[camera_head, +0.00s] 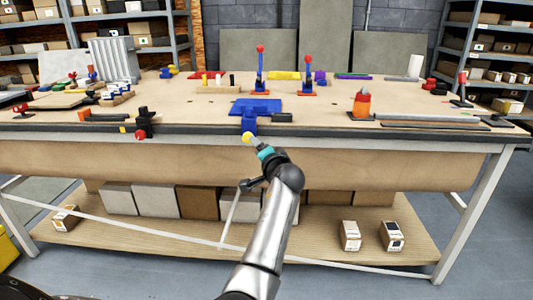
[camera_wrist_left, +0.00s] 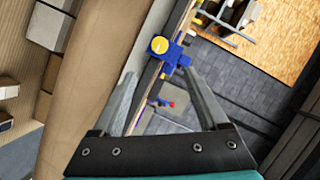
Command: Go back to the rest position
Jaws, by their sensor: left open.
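My left gripper (camera_head: 254,143) reaches in from the bottom of the head view to the front edge of the workbench (camera_head: 350,130). In the left wrist view its two fingers (camera_wrist_left: 160,76) stand wide apart with nothing held between them. A blue vise or clamp (camera_head: 256,105) is fixed at the bench's front edge. Its round yellow knob (camera_head: 247,136) lies just beyond my fingertips in the head view. The knob also shows in the left wrist view (camera_wrist_left: 159,45), ahead of the fingertips. My right gripper is not in view.
Two levers with red knobs (camera_head: 260,49) (camera_head: 309,59) stand behind the vise. An orange-red bottle-like object (camera_head: 362,102) stands to the right. A black clamp with a red knob (camera_head: 143,127) sits on the left front edge. Boxes (camera_head: 156,200) fill the shelf below. Floor in front is open.

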